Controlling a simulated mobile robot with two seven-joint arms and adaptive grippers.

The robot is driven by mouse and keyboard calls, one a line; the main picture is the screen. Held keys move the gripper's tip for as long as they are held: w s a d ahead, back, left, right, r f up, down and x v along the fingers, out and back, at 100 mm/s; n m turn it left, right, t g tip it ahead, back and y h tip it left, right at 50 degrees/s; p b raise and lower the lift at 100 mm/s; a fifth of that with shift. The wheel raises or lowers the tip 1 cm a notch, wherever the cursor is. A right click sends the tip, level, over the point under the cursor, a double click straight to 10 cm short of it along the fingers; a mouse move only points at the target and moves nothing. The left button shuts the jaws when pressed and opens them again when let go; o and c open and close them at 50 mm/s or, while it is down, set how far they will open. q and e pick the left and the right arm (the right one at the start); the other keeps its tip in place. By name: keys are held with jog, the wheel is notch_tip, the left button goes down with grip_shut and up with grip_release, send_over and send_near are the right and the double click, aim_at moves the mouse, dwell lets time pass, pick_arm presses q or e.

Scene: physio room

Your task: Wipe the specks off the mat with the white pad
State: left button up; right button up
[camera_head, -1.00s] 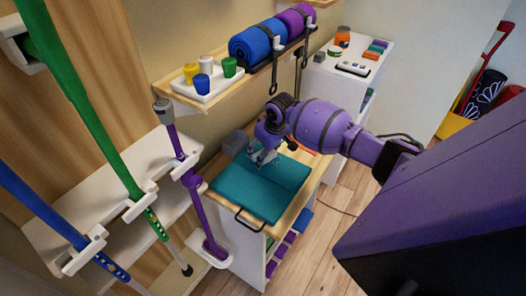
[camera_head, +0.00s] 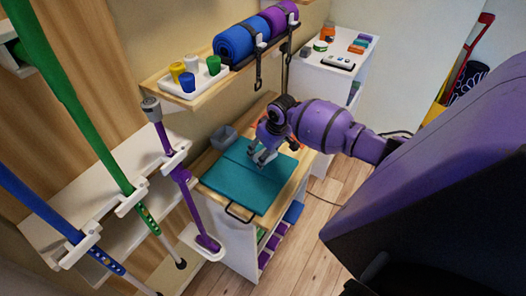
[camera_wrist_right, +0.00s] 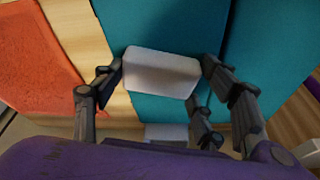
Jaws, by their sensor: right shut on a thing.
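The teal mat (camera_head: 235,190) lies flat on the wooden top of a small cart; it also shows in the right wrist view (camera_wrist_right: 275,50). My right gripper (camera_head: 262,158) is at the far part of the mat, fingers pointing down. In the right wrist view its fingers are shut on the white pad (camera_wrist_right: 162,73), one on each side. The pad is over the mat's edge strip near the bare wood; I cannot tell whether it touches the mat. The pad is hidden or too small in the head view. I can make out no specks. My left gripper is not in view.
An orange cloth (camera_wrist_right: 38,55) lies on the wood beside the mat. A grey container (camera_head: 223,137) stands at the cart's far left corner. A shelf with a white tray (camera_head: 194,84) of cups and rolled mats (camera_head: 236,42) hangs behind. A purple crutch (camera_head: 178,172) stands left.

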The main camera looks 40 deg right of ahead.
aim_at(282, 166)
jog(key=shift+s+d+f, duration=0.1)
jog(key=shift+s+d, duration=0.15)
jog(key=shift+s, duration=0.35)
jog(key=shift+s+d+f, duration=0.1)
jog(key=shift+s+d, duration=0.1)
jog(key=shift+s, duration=0.4)
jog(key=shift+s+d+f, duration=0.1)
jog(key=shift+s+d, duration=0.15)
jog(key=shift+s, duration=0.35)
jog(key=shift+s+d+r, duration=0.1)
jog(key=shift+s+d, duration=0.1)
jog(key=shift+s, duration=0.3)
jog(key=shift+s+d+r, duration=0.1)
jog(key=shift+s+d, duration=0.1)
jog(key=shift+s, duration=0.25)
jog(key=shift+s+d+r, duration=0.1)
jog(key=shift+s+d, duration=0.25)
jog(key=shift+s, duration=0.4)
jog(key=shift+w+a, duration=0.1)
